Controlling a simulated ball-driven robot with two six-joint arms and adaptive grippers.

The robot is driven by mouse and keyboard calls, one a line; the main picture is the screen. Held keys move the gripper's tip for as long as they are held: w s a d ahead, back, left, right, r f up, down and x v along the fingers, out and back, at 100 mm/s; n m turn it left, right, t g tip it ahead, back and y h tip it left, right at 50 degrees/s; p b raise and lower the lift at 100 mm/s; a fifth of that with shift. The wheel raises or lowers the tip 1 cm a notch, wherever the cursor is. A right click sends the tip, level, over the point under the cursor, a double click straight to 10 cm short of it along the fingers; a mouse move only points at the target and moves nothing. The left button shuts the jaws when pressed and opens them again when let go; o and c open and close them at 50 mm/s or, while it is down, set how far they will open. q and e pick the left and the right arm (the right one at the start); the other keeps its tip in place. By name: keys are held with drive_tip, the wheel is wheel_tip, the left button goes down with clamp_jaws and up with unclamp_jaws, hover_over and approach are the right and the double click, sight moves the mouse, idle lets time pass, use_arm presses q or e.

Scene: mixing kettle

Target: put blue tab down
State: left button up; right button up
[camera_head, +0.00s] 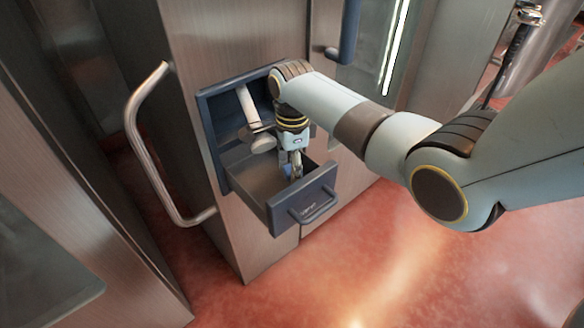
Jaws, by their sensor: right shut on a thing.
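My right arm reaches in from the right, and its gripper (293,172) points down into an open drawer (258,200). The gripper is shut on a small blue thing (288,170), which looks like the blue tab; the fingers hide most of it. It is inside the drawer's outline, toward the right side. I cannot tell whether it touches the drawer floor. My left gripper is not in view.
The drawer has a dark blue front with a handle (318,208) and a dark blue frame (210,150). A pale cylinder with a round end (263,142) sits in the opening. A large metal handle (140,140) stands out at left. Reddish floor (385,260) is clear at lower right.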

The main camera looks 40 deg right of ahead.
drive_tip(key=shift+f, duration=0.55)
drive_tip(key=o, duration=1.1)
drive_tip(key=shift+r, duration=0.1)
wheel_tip(320, 180, up, 13)
drive_tip(key=p, duration=0.3)
drive_tip(key=shift+p, duration=0.4)
